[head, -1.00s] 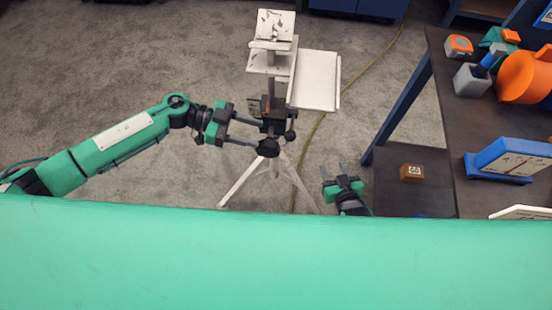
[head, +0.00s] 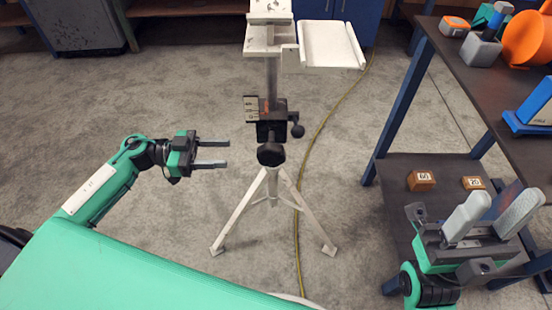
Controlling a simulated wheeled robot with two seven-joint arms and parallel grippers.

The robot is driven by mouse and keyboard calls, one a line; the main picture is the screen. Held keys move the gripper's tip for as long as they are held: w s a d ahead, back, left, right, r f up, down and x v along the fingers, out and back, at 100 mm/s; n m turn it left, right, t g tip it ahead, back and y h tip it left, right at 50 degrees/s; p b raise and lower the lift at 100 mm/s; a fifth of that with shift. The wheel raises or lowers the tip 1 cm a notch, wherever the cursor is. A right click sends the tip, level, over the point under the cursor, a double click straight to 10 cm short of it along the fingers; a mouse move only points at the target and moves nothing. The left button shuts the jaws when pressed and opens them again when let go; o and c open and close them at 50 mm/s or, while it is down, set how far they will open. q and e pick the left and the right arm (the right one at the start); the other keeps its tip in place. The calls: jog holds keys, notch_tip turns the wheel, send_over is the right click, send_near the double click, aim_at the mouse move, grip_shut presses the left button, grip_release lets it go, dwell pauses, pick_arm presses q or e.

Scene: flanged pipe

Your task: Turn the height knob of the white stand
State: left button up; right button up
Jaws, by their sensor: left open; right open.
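The white stand (head: 241,210) stands upright on splayed white legs in the middle of the head view. Its post carries a dark clamp block (head: 272,130). A black ball-ended knob (head: 297,130) sticks out on the block's right side, and a round black knob (head: 271,154) faces me below it. A small marked scale plate (head: 251,108) is on the block's left. My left gripper (head: 227,153) is open and empty, left of the round knob and apart from it, its fingers pointing right. My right gripper (head: 493,217) is open and empty at the lower right, far from the stand.
A yellow cable (head: 326,122) runs on the floor behind the stand.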

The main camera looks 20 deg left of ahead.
aim_at(271, 153)
pick_arm(q)
jog(key=b+x, duration=0.3)
jog(key=x, duration=1)
jog(key=c, duration=1)
